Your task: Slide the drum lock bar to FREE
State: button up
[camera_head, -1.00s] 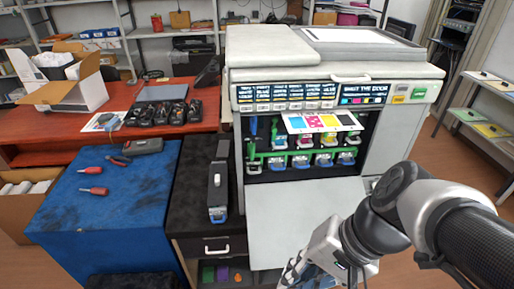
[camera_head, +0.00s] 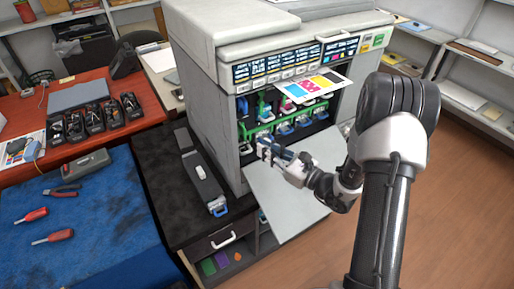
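The printer (camera_head: 215,90) stands open at the front, its door (camera_head: 275,205) folded down. Inside the bay a green bar (camera_head: 289,121), which looks like the drum lock bar, runs across above a row of cartridges (camera_head: 285,131) with pale and blue fronts. A blue upright part (camera_head: 243,106) stands at the bay's left side. My gripper (camera_head: 264,146) is at the lower left of the bay opening, close to the left end of the bar. Whether it touches the bar, and whether its fingers are apart, is too small to tell. Any FREE marking is not legible.
A coloured sheet (camera_head: 313,85) juts out above the bay. A dark cartridge (camera_head: 203,183) lies on the black cabinet top (camera_head: 165,195) left of the printer. A blue mat (camera_head: 95,225) holds screwdrivers and pliers. Several black units (camera_head: 95,122) stand on the red desk. The floor at right is clear.

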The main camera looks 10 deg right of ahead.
aim_at(245, 133)
jog(key=x, duration=0.9)
jog(key=shift+w+b, duration=0.2)
jog(key=shift+b, duration=0.2)
jog(key=shift+a, duration=0.15)
jog(key=shift+r, duration=0.15)
grip_shut()
